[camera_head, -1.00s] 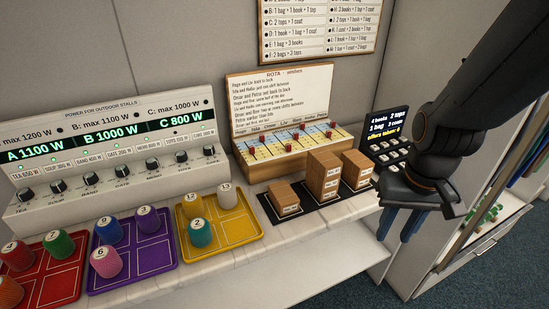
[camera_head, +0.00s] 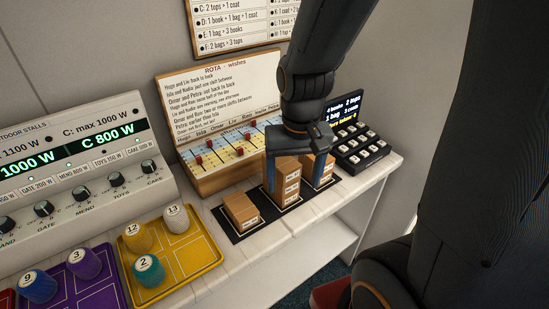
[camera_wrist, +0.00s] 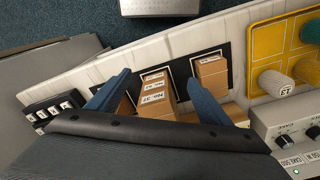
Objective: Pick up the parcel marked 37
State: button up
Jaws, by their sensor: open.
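The middle stack of brown parcels (camera_head: 287,186) stands on a dark mat on the white counter. In the wrist view its nearest, top parcel (camera_wrist: 155,106) carries a label that seems to read 37; the labels below it are too small to read surely. My gripper (camera_head: 290,178) is open and points down over this stack. One blue finger is on each side of it, and the wrist view shows gaps between stack and fingers. My gripper hides part of the stack's top in the head view.
A single parcel (camera_head: 241,209) stands left of the stack, and a shorter stack (camera_head: 322,170) stands close on the right. The rota board (camera_head: 222,100) is behind. A black keypad (camera_head: 358,145) is to the right, a yellow tray (camera_head: 196,250) with numbered cylinders to the left.

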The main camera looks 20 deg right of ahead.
aim_at(282, 159)
jog(key=o, duration=0.5)
jog(key=w+r+m+p, duration=0.2)
jog(key=m, duration=0.1)
jog(key=w+r+m+p, duration=0.2)
jog(key=w+m, duration=0.1)
jog(key=m, duration=0.1)
jog(key=w+r+m+p, duration=0.2)
jog(key=w+r+m, duration=0.1)
jog(key=m, duration=0.1)
jog(key=shift+a+g, duration=0.2)
jog(key=shift+g, duration=0.2)
jog(key=shift+w+r+m, duration=0.1)
jog(key=shift+w+m, duration=0.2)
jog(key=shift+m, duration=0.1)
jog(key=shift+w+p, duration=0.1)
jog(key=shift+p, duration=0.2)
jog(key=shift+f+m, duration=0.3)
jog(key=shift+f, duration=0.05)
jog(key=f+p, duration=0.1)
jog(key=f, duration=0.2)
jog(key=f+p, duration=0.1)
jog(key=f, duration=0.1)
jog(key=shift+s+d+f+p, duration=0.15)
jog(key=shift+s+f+p, duration=0.15)
jog(key=shift+p, duration=0.05)
jog(key=shift+f, duration=0.75)
